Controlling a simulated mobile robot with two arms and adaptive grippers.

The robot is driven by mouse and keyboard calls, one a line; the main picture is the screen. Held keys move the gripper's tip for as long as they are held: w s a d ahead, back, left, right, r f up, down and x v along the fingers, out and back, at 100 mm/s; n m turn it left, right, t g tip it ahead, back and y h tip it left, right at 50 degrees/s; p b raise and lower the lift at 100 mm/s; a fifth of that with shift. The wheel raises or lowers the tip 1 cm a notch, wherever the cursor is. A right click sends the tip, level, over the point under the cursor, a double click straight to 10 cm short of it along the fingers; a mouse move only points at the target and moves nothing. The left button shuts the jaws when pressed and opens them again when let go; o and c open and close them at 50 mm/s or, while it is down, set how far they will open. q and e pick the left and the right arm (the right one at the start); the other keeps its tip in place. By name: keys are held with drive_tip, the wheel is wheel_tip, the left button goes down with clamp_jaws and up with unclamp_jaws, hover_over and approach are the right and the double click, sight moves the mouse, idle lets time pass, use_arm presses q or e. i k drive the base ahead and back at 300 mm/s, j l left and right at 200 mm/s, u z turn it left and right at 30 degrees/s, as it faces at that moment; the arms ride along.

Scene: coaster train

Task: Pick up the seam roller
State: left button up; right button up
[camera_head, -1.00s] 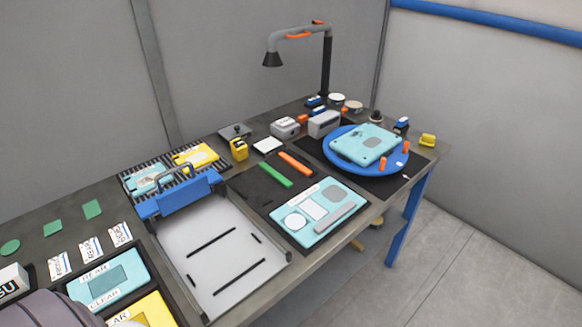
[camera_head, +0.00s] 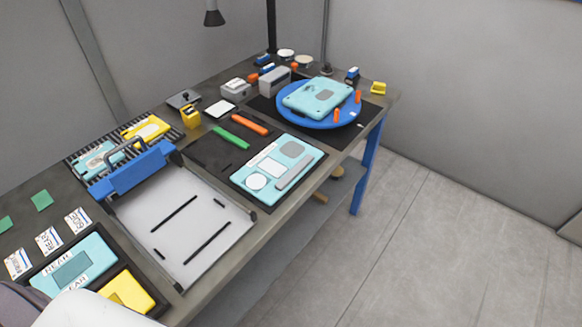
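I cannot tell for sure which thing is the seam roller. A tan, wood-coloured item (camera_head: 320,197) shows partly below the table's front edge, by the lower shelf, and most of it is hidden. Small dark pieces stand on the table, among them a dark plate with a knob (camera_head: 184,98) and a round black-based piece (camera_head: 327,70) at the back. Neither gripper is in view.
The workbench (camera_head: 262,212) holds a white tray with a blue clamp bar (camera_head: 132,172), a blue turntable (camera_head: 347,113) carrying a teal case (camera_head: 317,97), and a dark mat with a teal panel (camera_head: 278,166). The grey floor (camera_head: 420,240) on the right is clear.

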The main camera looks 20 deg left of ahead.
sight(354, 75)
drive_tip(key=i+l+z, duration=0.4)
drive_tip(key=i, duration=0.45)
drive_tip(key=i+z, duration=0.4)
drive_tip(key=i, duration=0.5)
drive_tip(key=i+l+u, duration=0.1)
drive_tip(key=i+u, duration=0.15)
drive_tip(key=i, duration=0.25)
drive_tip(key=i+l+u, duration=0.25)
drive_tip(key=i, duration=0.2)
drive_tip(key=i+l+u, duration=0.1)
drive_tip(key=u, duration=0.3)
drive_tip(key=i+l+u, duration=0.15)
drive_tip(key=i+u, duration=0.25)
drive_tip(key=l+u, duration=0.2)
drive_tip(key=u, duration=0.25)
drive_tip(key=i+l+u, duration=0.15)
drive_tip(key=u, duration=0.25)
drive_tip(key=l, duration=0.1)
